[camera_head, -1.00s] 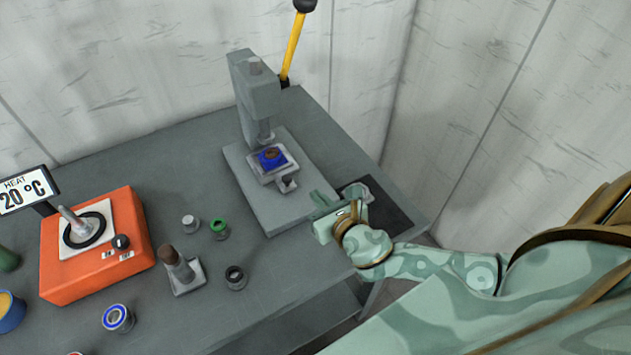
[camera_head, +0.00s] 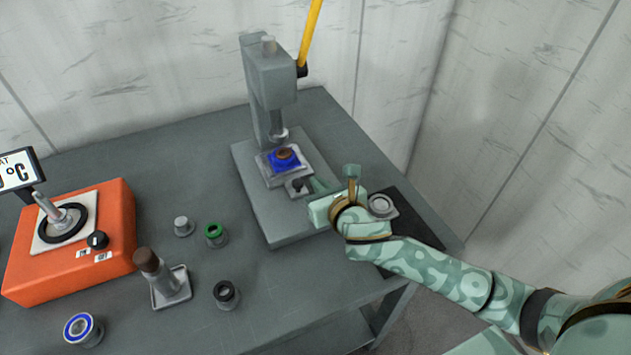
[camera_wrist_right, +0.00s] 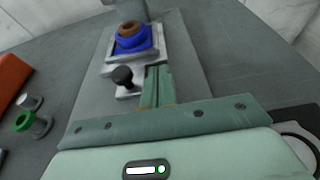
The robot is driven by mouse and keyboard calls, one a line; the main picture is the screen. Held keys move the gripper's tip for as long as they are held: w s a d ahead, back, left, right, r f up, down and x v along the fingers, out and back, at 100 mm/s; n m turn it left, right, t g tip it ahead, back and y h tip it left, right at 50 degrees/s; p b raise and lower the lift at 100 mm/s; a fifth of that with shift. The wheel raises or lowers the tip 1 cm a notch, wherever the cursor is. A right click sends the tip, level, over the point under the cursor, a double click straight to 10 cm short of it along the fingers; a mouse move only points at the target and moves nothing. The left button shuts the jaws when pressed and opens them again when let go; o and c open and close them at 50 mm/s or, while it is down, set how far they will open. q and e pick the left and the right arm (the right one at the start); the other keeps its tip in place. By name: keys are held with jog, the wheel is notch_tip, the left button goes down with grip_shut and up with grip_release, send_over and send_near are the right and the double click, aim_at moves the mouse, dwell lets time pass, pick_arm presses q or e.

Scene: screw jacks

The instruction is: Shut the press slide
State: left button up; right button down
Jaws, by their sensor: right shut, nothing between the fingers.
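The press (camera_head: 270,88) is a grey column on a flat base, with a yellow lever (camera_head: 310,35) on its right side. Its slide (camera_head: 266,168) is a light plate on the base carrying a blue block (camera_head: 283,158) with a brown ring on top. A small dark knob (camera_head: 298,186) sits at the slide's front; it also shows in the right wrist view (camera_wrist_right: 122,77). My right gripper (camera_head: 316,186) is shut and empty, its fingertips just right of the knob. I cannot tell whether they touch it. My left gripper is out of view.
An orange heater (camera_head: 70,265) stands at the left. A brown-topped post (camera_head: 150,262), a green ring part (camera_head: 214,232), a dark ring (camera_head: 225,293) and a blue-ringed bearing (camera_head: 80,328) are on the table. A dark mat (camera_head: 425,225) lies right of the press.

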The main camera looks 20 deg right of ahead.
aim_at(305, 164)
jog(key=shift+w, duration=1)
jog(key=shift+w+r+p, duration=0.2)
jog(key=shift+w+p, duration=0.1)
jog(key=shift+w, duration=0.05)
jog(key=shift+w+p, duration=0.45)
jog(key=shift+w, duration=0.2)
jog(key=shift+f, duration=0.15)
jog(key=shift+s, duration=0.1)
